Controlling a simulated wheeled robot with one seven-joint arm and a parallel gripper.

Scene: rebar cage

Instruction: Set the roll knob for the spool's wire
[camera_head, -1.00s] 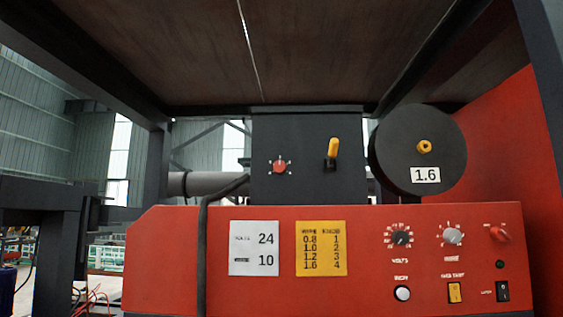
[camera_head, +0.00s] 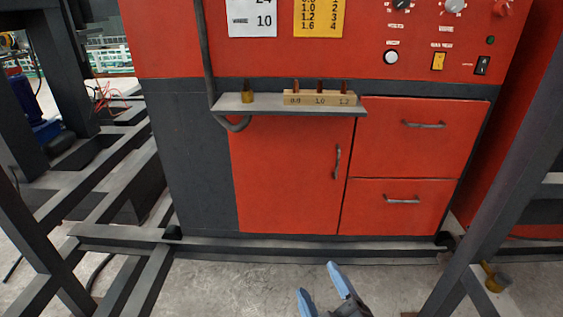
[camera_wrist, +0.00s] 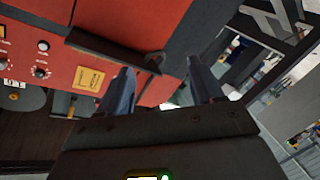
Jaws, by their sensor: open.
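My gripper (camera_head: 318,280) is open and empty, low in front of the red cabinet; its two blue fingers also show apart in the wrist view (camera_wrist: 160,68). The roll knob is out of the head view and I cannot make it out in the wrist view. A dark disc, which looks like the spool (camera_wrist: 32,99), is at the left edge of the wrist view; its label is too small to read. The yellow chart (camera_head: 319,17) is cut off at the top of the head view; it pairs 1.0 with 2, 1.2 with 3, 1.6 with 4.
The panel holds a grey knob (camera_head: 455,5), a white button (camera_head: 391,57) and a yellow switch (camera_head: 438,61). A shelf (camera_head: 268,108) juts out below, bearing a brass piece (camera_head: 247,93) and a wooden block (camera_head: 319,98). A dark post (camera_head: 505,170) stands at right.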

